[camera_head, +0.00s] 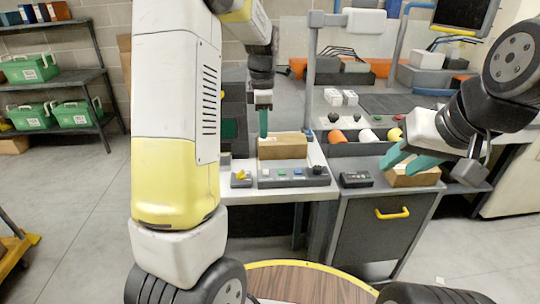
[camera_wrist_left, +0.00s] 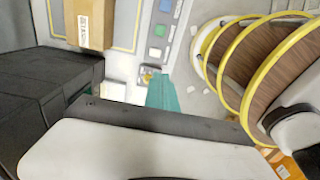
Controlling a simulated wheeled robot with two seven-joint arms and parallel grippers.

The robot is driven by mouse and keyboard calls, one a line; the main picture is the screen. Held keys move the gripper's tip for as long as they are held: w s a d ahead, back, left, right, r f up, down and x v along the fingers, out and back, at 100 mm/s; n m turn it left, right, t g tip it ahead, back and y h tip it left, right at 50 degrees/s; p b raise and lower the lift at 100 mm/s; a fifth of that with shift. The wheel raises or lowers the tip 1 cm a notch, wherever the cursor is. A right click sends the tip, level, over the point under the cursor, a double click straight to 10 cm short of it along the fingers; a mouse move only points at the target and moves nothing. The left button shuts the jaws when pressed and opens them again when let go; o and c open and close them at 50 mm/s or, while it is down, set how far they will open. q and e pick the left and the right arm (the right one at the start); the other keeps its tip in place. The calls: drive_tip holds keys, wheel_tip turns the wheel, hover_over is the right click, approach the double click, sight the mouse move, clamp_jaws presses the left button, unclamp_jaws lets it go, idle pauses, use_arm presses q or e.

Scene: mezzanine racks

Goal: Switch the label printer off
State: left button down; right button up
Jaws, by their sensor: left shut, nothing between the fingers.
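My left gripper (camera_head: 263,122) is shut and empty, its teal fingers pointing down in front of a brown carton (camera_head: 283,147). In the left wrist view its fingers (camera_wrist_left: 162,92) appear beside a small plate with a yellow switch (camera_wrist_left: 149,77). This yellow switch (camera_head: 241,177) is left of a grey button panel (camera_head: 293,176). A dark box-shaped machine (camera_wrist_left: 45,85) fills the left of the wrist view; my arm partly hides it in the head view. I cannot tell for sure whether it is the label printer. My right gripper (camera_head: 410,162) is open over a small carton (camera_head: 412,178).
A black device (camera_head: 356,179) lies on the dark cabinet (camera_head: 385,228) at right. Orange, white and yellow rolls (camera_head: 368,135) stand behind it. A round yellow-rimmed wooden top (camera_head: 300,285) is close in front.

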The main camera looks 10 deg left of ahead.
sight(264, 171)
use_arm(q)
drive_tip(key=shift+f, duration=0.1)
wheel_tip(264, 171, down, 14)
drive_tip(key=shift+r, duration=0.1)
idle(0.5)
drive_tip(key=shift+s+f, duration=0.15)
drive_tip(key=shift+f, duration=0.1)
idle(0.4)
drive_tip(key=shift+w+a+r, duration=0.2)
drive_tip(key=shift+w+r, duration=0.05)
drive_tip(key=shift+w, duration=0.5)
drive_tip(key=shift+r, duration=0.15)
